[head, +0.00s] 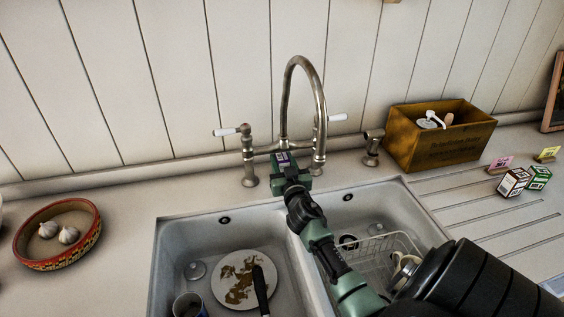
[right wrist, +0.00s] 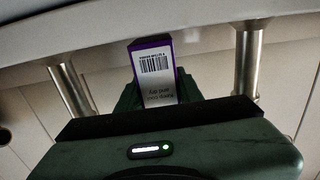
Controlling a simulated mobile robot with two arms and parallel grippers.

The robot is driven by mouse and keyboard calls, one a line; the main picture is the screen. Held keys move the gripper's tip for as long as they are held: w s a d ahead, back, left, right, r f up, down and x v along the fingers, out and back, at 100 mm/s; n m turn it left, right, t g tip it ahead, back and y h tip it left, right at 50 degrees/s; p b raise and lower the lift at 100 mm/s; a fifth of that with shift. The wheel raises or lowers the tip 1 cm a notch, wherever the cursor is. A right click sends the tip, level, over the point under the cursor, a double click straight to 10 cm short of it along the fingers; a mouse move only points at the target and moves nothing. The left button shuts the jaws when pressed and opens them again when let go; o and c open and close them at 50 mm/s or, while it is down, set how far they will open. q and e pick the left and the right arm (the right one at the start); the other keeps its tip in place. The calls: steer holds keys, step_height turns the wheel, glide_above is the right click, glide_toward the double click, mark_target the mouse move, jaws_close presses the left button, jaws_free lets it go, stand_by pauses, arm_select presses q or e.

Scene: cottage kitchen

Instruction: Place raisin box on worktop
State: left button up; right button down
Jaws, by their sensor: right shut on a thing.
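The raisin box, a small purple and white carton (head: 283,158), is held in my right gripper (head: 286,167) near the base of the tap, behind the double sink. In the right wrist view the box (right wrist: 155,72) stands between the fingers, with a barcode and small print on its pale face. My right gripper is shut on it. I cannot tell whether the box touches the surface below. The pale worktop (head: 120,220) runs around the sink and along the wall. My left gripper is not in view.
The metal tap (head: 322,105) rises right beside the gripper. The sink (head: 205,230) holds a dirty plate (head: 232,283). A red bowl (head: 77,255) with garlic stands left. A wooden box (head: 440,145) and small cartons (head: 514,181) stand right. Worktop between bowl and sink is clear.

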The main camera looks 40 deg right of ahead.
steer(key=v, duration=1.8)
steer(key=s+a+r+n+y, duration=0.2)
steer(key=a+y, duration=0.1)
steer(key=a, duration=0.4)
steer(key=s+a+r+n+t+y, duration=0.1)
steer(key=s+a+r+n+y, duration=0.1)
steer(key=a, duration=0.6)
steer(key=s+a+r+n+t+y, duration=0.1)
steer(key=s+a+r+y, duration=0.1)
steer(key=a, duration=0.6)
steer(key=shift+s+a+r+n+y+p, duration=0.25)
steer(key=shift+r+n+y+p, duration=0.2)
steer(key=shift+y, duration=0.45)
steer(key=shift+d, duration=0.1)
